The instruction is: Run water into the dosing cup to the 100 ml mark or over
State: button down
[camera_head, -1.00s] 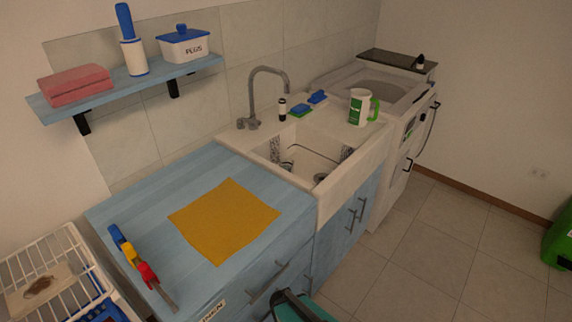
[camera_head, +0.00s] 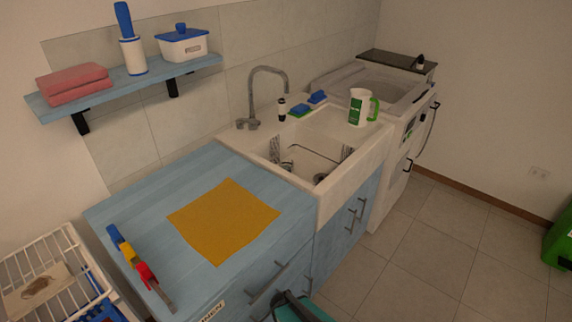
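A white cup with a green handle and a green label (camera_head: 357,108) stands upright on the rim at the right end of the sink; it looks like the dosing cup. Its inside and any marks on it are too small to read. The grey tap (camera_head: 267,82) arches over the back left of the white sink (camera_head: 330,130), with its handle at the base. I see no water running from it. In the basin lie a wire rack and small round things that I cannot make out.
An orange cloth (camera_head: 224,220) lies on the blue counter (camera_head: 150,185). A teal object (camera_head: 302,309) shows at the bottom edge.

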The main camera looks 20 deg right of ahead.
jog(key=shift+f, duration=0.2)
jog(key=shift+s+f, duration=0.1)
jog(key=shift+f, duration=0.1)
jog(key=c, duration=2.5)
grip_release()
jog(key=o, duration=1.1)
jog(key=shift+o, duration=0.2)
